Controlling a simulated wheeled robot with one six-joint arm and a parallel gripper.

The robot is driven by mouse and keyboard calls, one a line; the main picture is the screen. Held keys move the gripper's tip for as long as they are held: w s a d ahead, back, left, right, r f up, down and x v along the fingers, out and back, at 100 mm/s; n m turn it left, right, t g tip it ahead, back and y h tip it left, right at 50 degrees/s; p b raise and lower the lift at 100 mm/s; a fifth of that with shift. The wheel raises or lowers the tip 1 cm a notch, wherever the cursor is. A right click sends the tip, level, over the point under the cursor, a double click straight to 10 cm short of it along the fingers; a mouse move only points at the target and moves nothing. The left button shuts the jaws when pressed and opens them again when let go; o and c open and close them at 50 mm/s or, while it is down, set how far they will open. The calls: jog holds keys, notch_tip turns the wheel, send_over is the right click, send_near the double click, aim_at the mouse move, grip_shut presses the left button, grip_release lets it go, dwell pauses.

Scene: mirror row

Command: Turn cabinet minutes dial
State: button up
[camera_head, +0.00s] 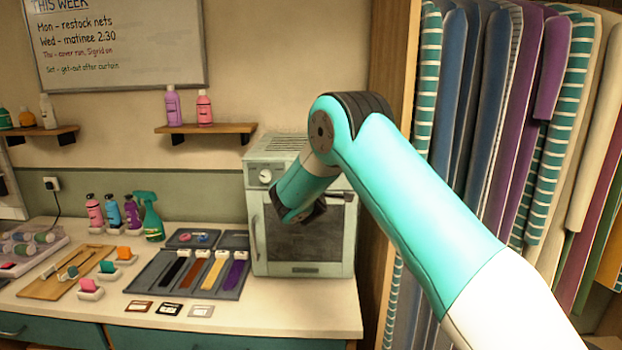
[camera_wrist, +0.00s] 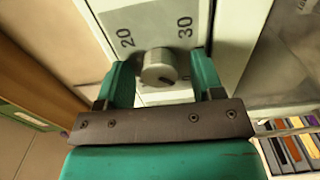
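The white cabinet (camera_head: 303,268) stands on the counter in the head view, its door shut. In the wrist view a round grey dial (camera_wrist: 159,67) sits on a grey panel marked 20 and 30 (camera_wrist: 160,22). A dark mark shows at its lower edge. My gripper (camera_wrist: 161,63) is open, one teal finger on each side of the dial. Narrow gaps seem to show between fingers and dial, so contact cannot be told. In the head view my arm covers the right of the cabinet's control panel, and a round white-faced control (camera_head: 265,176) shows at its left.
A dark tray (camera_head: 150,284) with coloured strips lies left of the cabinet. A green spray bottle (camera_head: 150,218) and several small bottles stand behind it. A wooden upright and hanging fabrics (camera_head: 497,110) close off the right side. A wall shelf (camera_head: 207,128) is above.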

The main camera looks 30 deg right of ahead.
jog(key=c, duration=0.9)
jog(key=shift+o, duration=0.2)
jog(key=shift+f+b, duration=0.1)
jog(key=shift+b, duration=0.3)
jog(key=m+b, duration=1.7)
jog(key=b, duration=0.9)
jog(key=shift+m, duration=0.4)
jog(key=o, duration=0.9)
